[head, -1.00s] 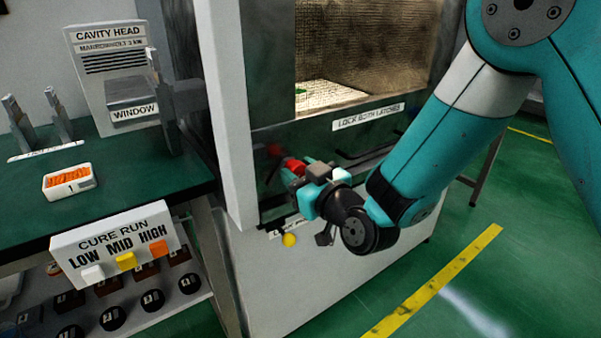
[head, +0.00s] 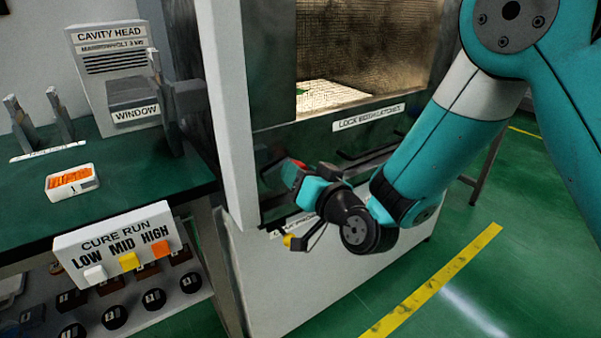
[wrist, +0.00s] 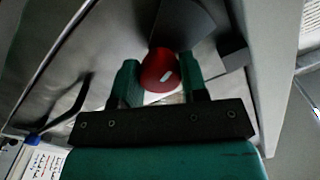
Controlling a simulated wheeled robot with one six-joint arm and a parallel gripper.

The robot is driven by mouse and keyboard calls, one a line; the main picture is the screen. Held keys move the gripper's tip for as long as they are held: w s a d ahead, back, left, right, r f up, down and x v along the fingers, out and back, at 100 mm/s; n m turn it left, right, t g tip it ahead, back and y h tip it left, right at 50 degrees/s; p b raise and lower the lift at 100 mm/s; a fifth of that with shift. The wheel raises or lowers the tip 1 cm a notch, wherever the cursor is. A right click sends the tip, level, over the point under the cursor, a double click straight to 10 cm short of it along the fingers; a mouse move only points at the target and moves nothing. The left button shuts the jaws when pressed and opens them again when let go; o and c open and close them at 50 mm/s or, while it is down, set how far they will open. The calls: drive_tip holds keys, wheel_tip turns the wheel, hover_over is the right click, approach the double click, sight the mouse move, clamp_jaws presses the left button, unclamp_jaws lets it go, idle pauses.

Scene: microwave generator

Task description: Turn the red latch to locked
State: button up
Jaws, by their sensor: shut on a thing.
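The red latch (head: 296,168) is on the lower front of the oven cabinet, left of the "LOCK BOTH LATCHES" label (head: 368,117). In the head view only a little red shows past my gripper (head: 305,182). In the wrist view the round red knob of the latch (wrist: 158,66), with a pale mark on its face, sits between the two green fingers of my gripper (wrist: 160,82). My gripper is shut on it. The rest of the latch is mostly hidden, so its exact turn is hard to tell.
A dark bar handle (head: 372,152) is to the right on the cabinet front. A yellow knob (head: 290,242) shows below my gripper. The green bench (head: 140,190) stands at the left with a "CURE RUN" button panel (head: 118,240).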

drive_tip(key=m, duration=0.5)
drive_tip(key=shift+f+m, duration=0.1)
drive_tip(key=shift+m, duration=0.2)
drive_tip(key=m+p, duration=0.1)
drive_tip(key=m, duration=0.4)
drive_tip(key=shift+s+m, duration=0.1)
drive_tip(key=shift+m, duration=0.2)
drive_tip(key=o, duration=0.9)
drive_tip(key=shift+o, duration=0.2)
